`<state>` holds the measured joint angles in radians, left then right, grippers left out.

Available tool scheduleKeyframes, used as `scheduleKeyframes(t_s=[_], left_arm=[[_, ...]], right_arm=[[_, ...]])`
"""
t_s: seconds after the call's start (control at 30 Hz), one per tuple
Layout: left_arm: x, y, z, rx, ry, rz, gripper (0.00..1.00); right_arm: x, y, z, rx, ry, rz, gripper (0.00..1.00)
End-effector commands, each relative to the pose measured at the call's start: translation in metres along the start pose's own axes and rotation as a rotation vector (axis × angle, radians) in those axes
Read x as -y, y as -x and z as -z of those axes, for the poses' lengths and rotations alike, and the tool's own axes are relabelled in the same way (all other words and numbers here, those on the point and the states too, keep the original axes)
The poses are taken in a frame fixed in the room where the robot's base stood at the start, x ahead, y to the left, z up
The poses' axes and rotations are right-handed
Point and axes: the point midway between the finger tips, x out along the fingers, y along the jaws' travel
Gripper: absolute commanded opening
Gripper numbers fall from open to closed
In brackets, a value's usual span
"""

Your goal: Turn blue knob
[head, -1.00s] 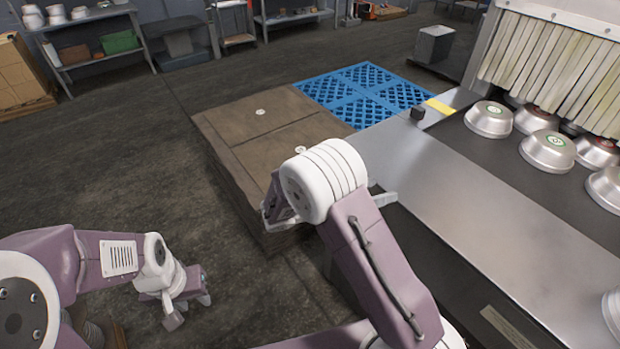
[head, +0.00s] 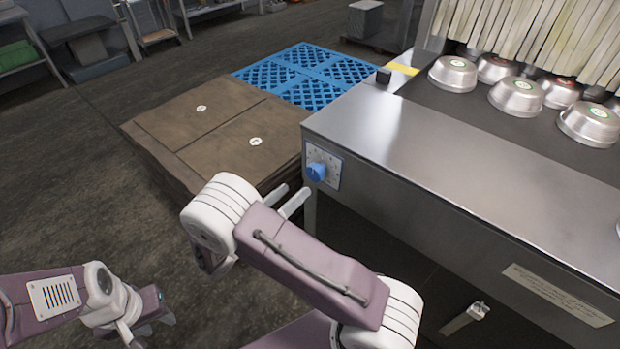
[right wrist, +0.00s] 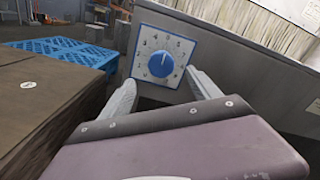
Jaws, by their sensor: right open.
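The blue knob (head: 316,172) sits on a white dial plate (head: 335,166) on the end face of the steel conveyor counter. In the right wrist view the knob (right wrist: 161,64) is straight ahead, with marks around it on the plate. My right gripper (head: 290,197) is open and empty, just short of the knob and a little below it in the head view. Its two fingers (right wrist: 160,92) show apart on either side below the dial in the right wrist view. My left gripper (head: 150,322) is low at the lower left, away from the knob; its fingers are too unclear to judge.
The steel counter (head: 430,150) fills the right, with several metal pans (head: 516,96) on its dark belt before a strip curtain. Brown boxes (head: 215,130) and a blue pallet (head: 305,72) stand left of the counter. Open floor lies at left.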

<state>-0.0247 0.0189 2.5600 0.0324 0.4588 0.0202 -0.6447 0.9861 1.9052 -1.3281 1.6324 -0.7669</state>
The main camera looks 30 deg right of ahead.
Motion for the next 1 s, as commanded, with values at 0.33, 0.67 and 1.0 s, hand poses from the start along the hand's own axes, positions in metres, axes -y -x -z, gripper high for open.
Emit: scheduleKeyframes(t_s=[0.33,0.67,1.0], left_arm=[[0.000,-0.010,-0.001,0.000,0.000,0.000,0.36],[0.000,-0.011,-0.001,0.000,0.000,0.000,0.36],[0.000,-0.011,-0.001,0.000,0.000,0.000,0.36]], right_arm=[[0.001,-0.069,0.002,-0.003,-0.001,0.005,0.72],[0.001,-0.085,0.000,-0.001,0.000,0.001,0.72],[0.001,-0.085,0.000,-0.001,0.000,0.001,0.10]])
